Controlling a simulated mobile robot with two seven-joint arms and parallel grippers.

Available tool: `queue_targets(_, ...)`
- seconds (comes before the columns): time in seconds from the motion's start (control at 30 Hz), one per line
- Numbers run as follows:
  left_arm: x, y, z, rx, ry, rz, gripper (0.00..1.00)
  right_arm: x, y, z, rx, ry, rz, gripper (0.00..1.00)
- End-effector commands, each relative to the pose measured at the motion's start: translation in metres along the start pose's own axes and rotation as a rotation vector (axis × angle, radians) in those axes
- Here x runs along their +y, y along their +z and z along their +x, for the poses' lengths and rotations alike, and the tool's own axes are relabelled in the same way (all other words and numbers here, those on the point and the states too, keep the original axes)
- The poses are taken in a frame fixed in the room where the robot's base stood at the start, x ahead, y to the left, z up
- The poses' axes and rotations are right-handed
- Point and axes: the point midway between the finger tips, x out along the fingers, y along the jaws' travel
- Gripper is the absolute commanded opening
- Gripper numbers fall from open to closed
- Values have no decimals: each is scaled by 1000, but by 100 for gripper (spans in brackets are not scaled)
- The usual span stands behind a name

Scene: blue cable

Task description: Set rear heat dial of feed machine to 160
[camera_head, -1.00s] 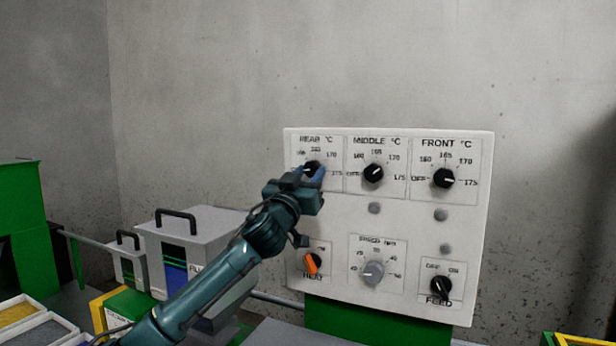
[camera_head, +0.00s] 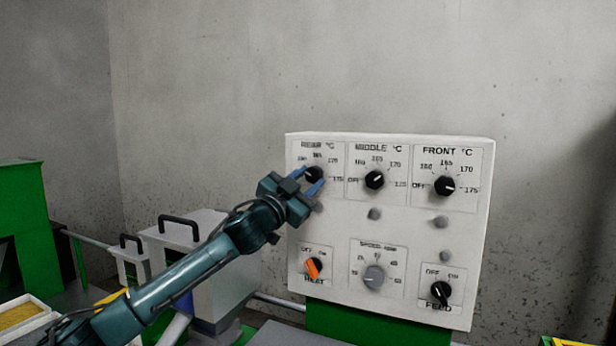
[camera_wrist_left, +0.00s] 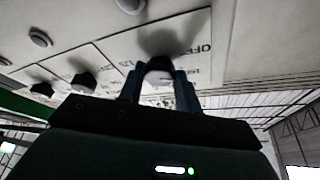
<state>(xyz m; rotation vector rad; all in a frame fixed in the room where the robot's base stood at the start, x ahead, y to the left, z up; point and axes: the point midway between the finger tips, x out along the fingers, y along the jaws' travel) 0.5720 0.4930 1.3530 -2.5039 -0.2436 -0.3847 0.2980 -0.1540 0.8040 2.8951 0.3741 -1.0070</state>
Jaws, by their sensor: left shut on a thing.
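The rear heat dial (camera_head: 313,174) is a black knob at the top left of the white control panel (camera_head: 335,222). Its scale shows numbers around it, but I cannot clearly read where its pointer stands. My left gripper (camera_head: 314,177) comes from the lower left, its blue fingers closed around the knob. In the left wrist view the knob (camera_wrist_left: 158,72) sits between the two fingers (camera_wrist_left: 159,90), with the OFF mark beside it. The fingers hide part of the knob. My right gripper is not in view.
The middle dial (camera_head: 374,180) and front dial (camera_head: 445,186) are to the right. Below are the orange heat switch (camera_head: 313,268), grey speed dial (camera_head: 374,276) and feed switch (camera_head: 440,292). Grey boxes with black handles (camera_head: 180,222) stand left of the panel.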

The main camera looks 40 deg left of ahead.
Motion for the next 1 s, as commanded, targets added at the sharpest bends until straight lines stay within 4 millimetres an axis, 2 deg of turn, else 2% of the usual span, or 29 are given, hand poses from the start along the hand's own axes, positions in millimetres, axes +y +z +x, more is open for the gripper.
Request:
queue_targets(0.4, -4, -1, 0, 0, 98, 238, 11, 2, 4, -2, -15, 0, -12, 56)
queue_targets(1.0, -4, -1, 0, 0, 121, 295, 11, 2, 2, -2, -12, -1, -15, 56)
